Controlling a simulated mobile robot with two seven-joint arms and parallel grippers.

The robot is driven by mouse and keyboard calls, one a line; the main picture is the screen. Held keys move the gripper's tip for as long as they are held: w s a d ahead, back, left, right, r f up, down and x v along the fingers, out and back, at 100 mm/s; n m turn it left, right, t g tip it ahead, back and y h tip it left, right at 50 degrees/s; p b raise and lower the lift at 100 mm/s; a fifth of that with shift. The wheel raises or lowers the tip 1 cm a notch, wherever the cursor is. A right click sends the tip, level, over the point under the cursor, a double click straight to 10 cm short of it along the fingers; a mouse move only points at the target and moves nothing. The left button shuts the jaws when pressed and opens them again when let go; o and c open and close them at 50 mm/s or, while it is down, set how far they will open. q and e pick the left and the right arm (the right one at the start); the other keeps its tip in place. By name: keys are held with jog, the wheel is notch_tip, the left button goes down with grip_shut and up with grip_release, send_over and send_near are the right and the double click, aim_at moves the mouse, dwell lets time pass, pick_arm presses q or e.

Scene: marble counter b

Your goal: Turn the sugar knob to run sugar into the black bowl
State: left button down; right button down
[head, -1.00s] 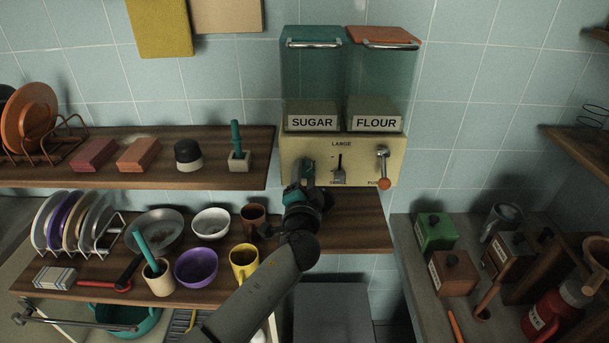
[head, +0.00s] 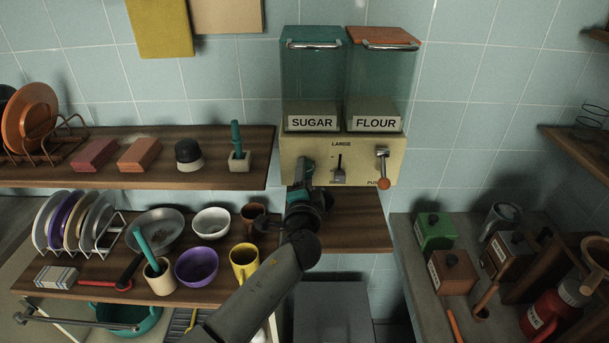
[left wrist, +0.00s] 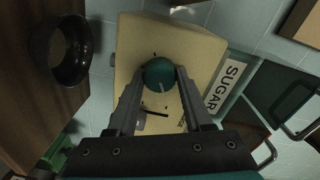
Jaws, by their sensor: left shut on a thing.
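The teal sugar knob (left wrist: 158,72) sits on the cream dispenser front, which also shows in the head view (head: 341,157). My left gripper (left wrist: 157,76) is shut on the knob, one finger on each side of it. In the head view my left gripper (head: 304,166) reaches the dispenser's left side and hides the knob. A dark bowl (left wrist: 80,66), seemingly the black bowl, stands on the wooden shelf in the left wrist view, apart from the gripper. My arm seems to hide it in the head view. I cannot see sugar running. The right gripper is not in view.
A grey lever (head: 339,172) and an orange-tipped flour handle (head: 384,182) are right of the gripper. A yellow mug (head: 244,262), purple bowl (head: 196,266) and brown mug (head: 253,215) stand left of my arm. The shelf's right end (head: 362,228) looks clear.

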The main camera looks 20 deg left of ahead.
pick_arm(q)
jog(key=shift+c, duration=1.6)
grip_release()
jog(key=b+v, duration=0.1)
jog(key=v, duration=1.4)
jog(key=shift+s, duration=0.1)
